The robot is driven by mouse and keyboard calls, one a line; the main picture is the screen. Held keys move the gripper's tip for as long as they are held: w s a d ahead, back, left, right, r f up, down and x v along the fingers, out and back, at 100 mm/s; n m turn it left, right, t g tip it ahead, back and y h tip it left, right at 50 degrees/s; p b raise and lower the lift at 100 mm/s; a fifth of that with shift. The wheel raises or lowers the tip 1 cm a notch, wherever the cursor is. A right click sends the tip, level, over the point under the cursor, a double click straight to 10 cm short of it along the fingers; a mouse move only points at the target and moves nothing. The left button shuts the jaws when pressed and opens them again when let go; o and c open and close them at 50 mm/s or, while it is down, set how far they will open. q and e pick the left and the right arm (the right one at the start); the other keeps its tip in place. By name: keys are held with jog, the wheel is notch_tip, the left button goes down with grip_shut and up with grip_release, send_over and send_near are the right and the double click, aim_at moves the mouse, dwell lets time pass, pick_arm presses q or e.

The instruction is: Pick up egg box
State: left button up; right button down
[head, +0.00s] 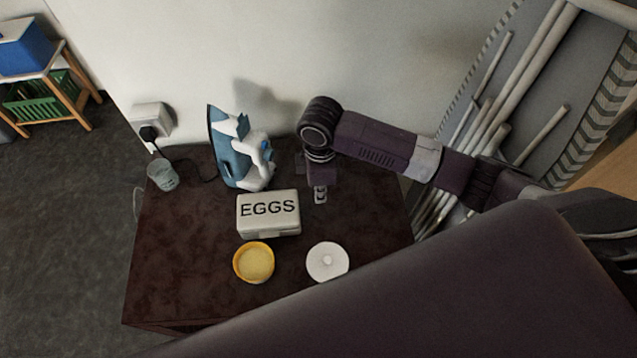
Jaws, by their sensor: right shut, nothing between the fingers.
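The egg box (268,214) is a pale, lidded carton marked "EGGS" in dark letters. It lies closed on the dark brown table (180,265), near its middle. My right arm reaches in from the right, and my right gripper (320,196) points down over the table just right of the egg box. The gripper is shut and empty, and it appears apart from the box. Its height above the table is hard to tell. My left gripper is not in view.
A blue and white iron (238,150) stands behind the egg box. A clear cup (163,175) is at the back left corner. A yellow bowl (254,263) and a white disc (327,262) lie in front of the box. The table's left front is clear. Pipes (480,130) run beyond its right side.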

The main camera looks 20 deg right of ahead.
notch_tip(320, 180, down, 5)
jog(key=shift+w+a+f+p, duration=0.1)
jog(key=shift+w+f+p, duration=0.1)
jog(key=shift+p, duration=0.15)
jog(key=shift+w+a+r+p, duration=0.1)
jog(key=shift+w+a+p, duration=0.1)
jog(key=shift+a, duration=0.4)
jog(key=shift+w+a+r+p, duration=0.1)
jog(key=shift+a+p, duration=0.05)
jog(key=shift+a, duration=0.4)
jog(key=shift+w+a+f, duration=0.1)
jog(key=shift+a, duration=0.45)
jog(key=shift+w, duration=0.1)
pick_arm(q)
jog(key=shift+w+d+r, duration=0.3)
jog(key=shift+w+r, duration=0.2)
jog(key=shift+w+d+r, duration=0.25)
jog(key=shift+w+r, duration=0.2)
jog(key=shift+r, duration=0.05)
pick_arm(e)
jog(key=shift+a, duration=0.1)
